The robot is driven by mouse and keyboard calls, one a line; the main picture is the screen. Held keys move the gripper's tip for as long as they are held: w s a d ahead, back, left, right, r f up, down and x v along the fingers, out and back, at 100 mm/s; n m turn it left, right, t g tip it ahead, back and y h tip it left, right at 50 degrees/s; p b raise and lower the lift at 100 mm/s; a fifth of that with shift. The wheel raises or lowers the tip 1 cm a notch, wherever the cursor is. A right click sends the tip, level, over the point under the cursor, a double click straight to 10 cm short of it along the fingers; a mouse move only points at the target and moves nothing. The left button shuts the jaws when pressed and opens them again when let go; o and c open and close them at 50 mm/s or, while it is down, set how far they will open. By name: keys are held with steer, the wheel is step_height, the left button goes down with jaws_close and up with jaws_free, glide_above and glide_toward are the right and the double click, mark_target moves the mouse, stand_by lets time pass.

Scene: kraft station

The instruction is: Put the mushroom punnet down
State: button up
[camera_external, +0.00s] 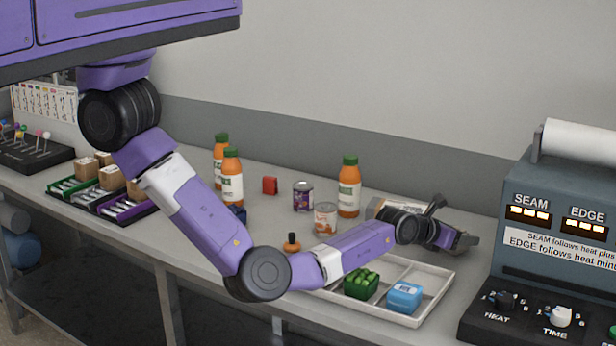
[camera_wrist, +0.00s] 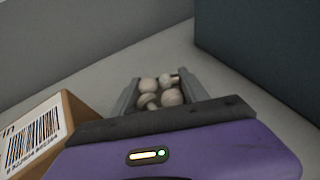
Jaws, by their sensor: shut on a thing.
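The mushroom punnet (camera_wrist: 150,101) shows in the wrist view with several pale mushrooms in it. It sits between the two grey fingers of my gripper (camera_wrist: 160,90), which is shut on it. The punnet's walls and base are mostly hidden by the fingers and the gripper body. In the external view my gripper (camera_external: 458,238) is at the right, over the back part of the bench, beyond the white tray. I cannot make out the mushrooms there, nor tell whether the punnet touches the bench.
A cardboard box with a barcode label (camera_wrist: 36,136) stands left of my gripper. The white tray (camera_external: 437,297) holds a green container (camera_external: 361,284) and a blue one (camera_external: 404,296). The sealing machine (camera_external: 560,230) stands at the right. Bottles (camera_external: 349,188) and cans (camera_external: 325,218) stand left.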

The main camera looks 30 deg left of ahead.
steer(key=shift+f, duration=0.15)
steer(key=o, duration=1.3)
steer(key=shift+o, duration=0.2)
steer(key=shift+r, duration=0.2)
steer(key=shift+s, duration=0.25)
steer(key=b+v, duration=0.1)
steer(key=v, duration=1)
steer(key=shift+s+a+r+b, duration=0.1)
steer(key=shift+s+a+b, duration=0.1)
steer(key=shift+b, duration=0.2)
